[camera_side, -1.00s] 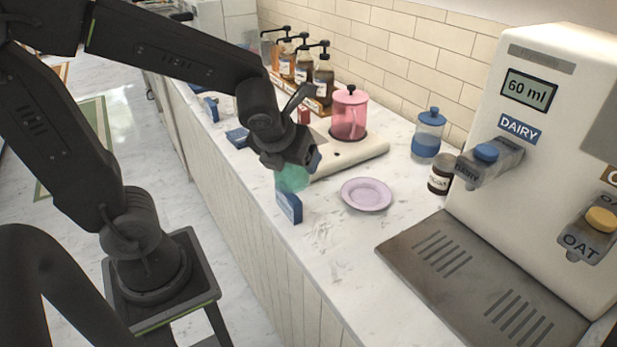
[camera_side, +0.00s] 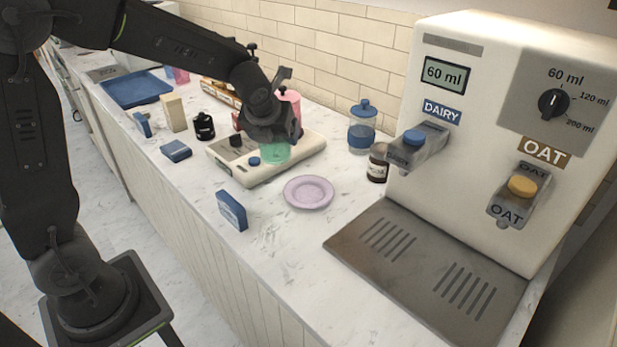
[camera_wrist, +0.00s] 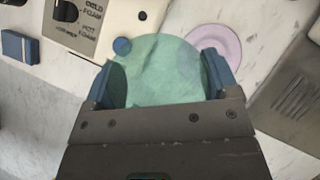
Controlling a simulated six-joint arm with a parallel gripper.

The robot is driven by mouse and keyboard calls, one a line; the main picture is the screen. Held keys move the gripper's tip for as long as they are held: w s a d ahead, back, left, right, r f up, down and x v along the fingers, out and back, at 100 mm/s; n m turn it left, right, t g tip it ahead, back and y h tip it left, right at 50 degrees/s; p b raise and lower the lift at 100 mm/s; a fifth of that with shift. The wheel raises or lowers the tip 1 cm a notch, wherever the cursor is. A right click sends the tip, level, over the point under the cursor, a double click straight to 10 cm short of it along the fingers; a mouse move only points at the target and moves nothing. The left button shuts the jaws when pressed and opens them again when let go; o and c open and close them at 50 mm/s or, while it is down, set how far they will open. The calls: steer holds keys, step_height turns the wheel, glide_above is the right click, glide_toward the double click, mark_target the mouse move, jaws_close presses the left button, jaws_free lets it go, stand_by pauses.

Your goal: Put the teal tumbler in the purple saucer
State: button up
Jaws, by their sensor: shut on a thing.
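The teal tumbler (camera_side: 276,152) is held in my gripper (camera_side: 275,140), which is shut on it. In the side view the tumbler shows below the jaws, in front of the cream appliance, and looks raised above the counter. In the wrist view the translucent teal tumbler (camera_wrist: 158,70) sits between the two blue fingertips (camera_wrist: 160,88). The purple saucer (camera_side: 308,193) lies flat and empty on the counter, to the right of and nearer than the tumbler. It also shows in the wrist view (camera_wrist: 236,42), just beyond the right finger.
The cream appliance (camera_side: 222,155) carries a pink pot (camera_side: 291,98), partly hidden by my gripper. A blue box (camera_side: 232,211) stands left of the saucer. A brown jar (camera_side: 377,163) and blue canister (camera_side: 362,130) stand behind it. The milk dispenser's tray (camera_side: 420,265) is at right.

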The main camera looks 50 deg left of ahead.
steer(key=shift+w+d+f, duration=0.6)
steer(key=shift+d+f, duration=0.6)
steer(key=shift+f, duration=0.25)
steer(key=shift+w+d+f, duration=0.6)
steer(key=shift+d+f, duration=0.55)
steer(key=shift+f, duration=0.3)
steer(key=shift+w+d+f, duration=0.6)
steer(key=shift+d+f, duration=0.6)
steer(key=shift+f, duration=0.25)
steer(key=shift+f, duration=0.1)
steer(key=o, duration=0.9)
steer(key=shift+f, duration=0.1)
